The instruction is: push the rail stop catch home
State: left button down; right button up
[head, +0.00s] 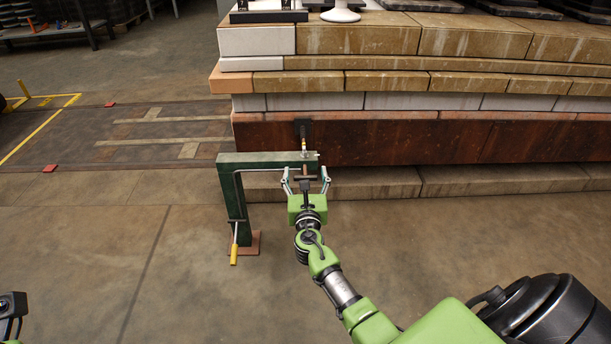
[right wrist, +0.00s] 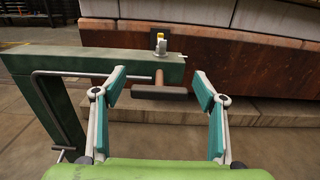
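A dark green rail stop (head: 265,157) stands before the stacked blocks: a post with a beam reaching right. In the right wrist view, a T-shaped handle (right wrist: 160,91) with a coppery stem projects from the beam (right wrist: 125,62) toward me; I take it for the catch. My right gripper (head: 305,180) is at the beam's right end, fingers spread on either side of the handle. The right wrist view shows the gripper (right wrist: 160,88) open, with gaps between both fingers and the handle. Part of my left gripper (head: 12,305) shows at the lower left; its fingers cannot be made out.
A black bracket with a yellow-topped pin (head: 303,137) sits on the rust-brown beam (head: 420,142) behind the stop. A bent rod with a yellow grip (head: 233,254) hangs along the post. Layered stone blocks (head: 375,37) fill the back right.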

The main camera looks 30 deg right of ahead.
jog(key=shift+s+a, duration=0.1)
jog(key=v, duration=1.1)
jog(key=shift+s, duration=0.4)
jog(key=shift+a, duration=0.15)
